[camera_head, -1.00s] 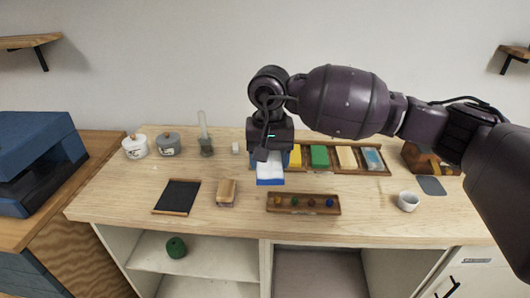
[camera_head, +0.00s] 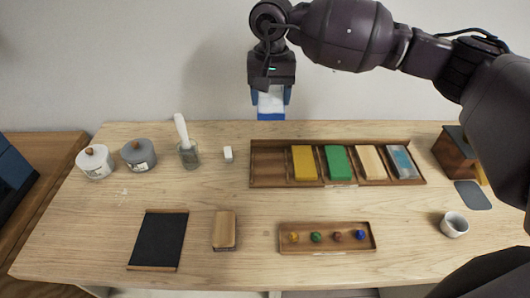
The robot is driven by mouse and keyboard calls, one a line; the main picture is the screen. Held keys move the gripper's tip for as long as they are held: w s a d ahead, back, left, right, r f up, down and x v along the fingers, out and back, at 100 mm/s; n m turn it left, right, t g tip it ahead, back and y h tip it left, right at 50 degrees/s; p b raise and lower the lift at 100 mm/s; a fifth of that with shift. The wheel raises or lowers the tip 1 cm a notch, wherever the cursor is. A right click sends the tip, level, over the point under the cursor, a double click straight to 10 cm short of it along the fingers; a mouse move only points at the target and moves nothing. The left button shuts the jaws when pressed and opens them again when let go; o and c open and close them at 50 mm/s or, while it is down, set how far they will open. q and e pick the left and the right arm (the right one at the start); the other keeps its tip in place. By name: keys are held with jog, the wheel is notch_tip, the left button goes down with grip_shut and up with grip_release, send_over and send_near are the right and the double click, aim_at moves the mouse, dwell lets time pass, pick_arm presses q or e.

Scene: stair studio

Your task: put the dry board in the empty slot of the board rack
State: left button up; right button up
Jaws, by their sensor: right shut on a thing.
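My right gripper (camera_head: 270,97) is shut on a white board with a blue lower edge (camera_head: 270,113). It holds the board upright in front of the wall, above the back edge of the table. The wooden board rack (camera_head: 337,184) lies below and to the right. My left gripper is out of view.
Two lidded pots (camera_head: 95,161), a glass with a white tool (camera_head: 188,155) and a small white block (camera_head: 228,154) stand left. A black slate (camera_head: 159,239), wooden brush (camera_head: 224,230), peg tray (camera_head: 326,247), white cup (camera_head: 454,225) and wooden box (camera_head: 455,155) are around.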

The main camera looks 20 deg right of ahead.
jog(key=p, duration=0.1)
send_over(270, 165)
notch_tip(270, 165, down, 14)
jog(key=shift+f, duration=0.95)
notch_tip(270, 165, down, 3)
jog(key=shift+a+f, duration=0.1)
jog(key=shift+f, duration=0.4)
jog(key=shift+f, duration=0.15)
jog(key=o, duration=0.6)
jog(key=shift+o, duration=0.2)
